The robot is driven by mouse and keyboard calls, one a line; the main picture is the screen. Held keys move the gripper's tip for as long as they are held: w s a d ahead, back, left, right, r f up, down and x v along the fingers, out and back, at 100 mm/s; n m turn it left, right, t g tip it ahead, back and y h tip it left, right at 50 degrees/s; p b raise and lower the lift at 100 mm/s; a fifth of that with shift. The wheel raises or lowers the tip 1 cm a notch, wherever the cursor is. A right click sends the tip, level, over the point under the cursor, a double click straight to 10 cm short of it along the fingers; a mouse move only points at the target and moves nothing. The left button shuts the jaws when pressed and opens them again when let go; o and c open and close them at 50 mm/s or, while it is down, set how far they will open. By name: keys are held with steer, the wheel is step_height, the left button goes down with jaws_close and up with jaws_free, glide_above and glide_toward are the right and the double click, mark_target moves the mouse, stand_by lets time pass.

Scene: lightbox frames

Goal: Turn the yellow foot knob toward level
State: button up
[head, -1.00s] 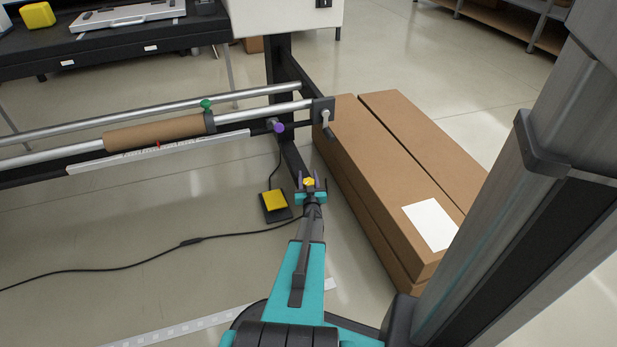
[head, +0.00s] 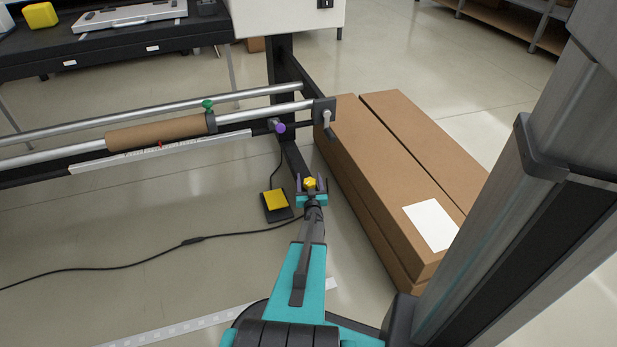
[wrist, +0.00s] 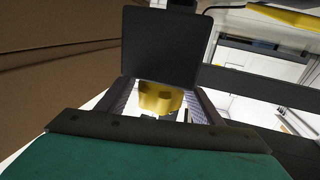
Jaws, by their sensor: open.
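The yellow foot knob (head: 310,184) sits low at the near end of the black stand leg, just left of the long cardboard boxes. In the wrist view the lobed yellow knob (wrist: 160,98) lies between the two finger pads, below a dark plate. My gripper (head: 311,187) is at the knob, with one finger on either side of it. The jaws are open; in the wrist view (wrist: 160,105) I cannot tell whether either pad touches the knob. The knob's underside is partly hidden.
Long cardboard boxes (head: 385,170) lie close to the right of my gripper. A yellow-topped pedal (head: 276,200) is on the floor to the left, with a black cable (head: 120,268). A roller with a brown paper core (head: 155,133) is farther back. Floor at the lower left is mostly clear.

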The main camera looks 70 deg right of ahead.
steer(key=p+v, duration=0.3)
steer(key=v, duration=0.9)
steer(key=shift+w+a, duration=0.1)
steer(key=shift+w, duration=0.05)
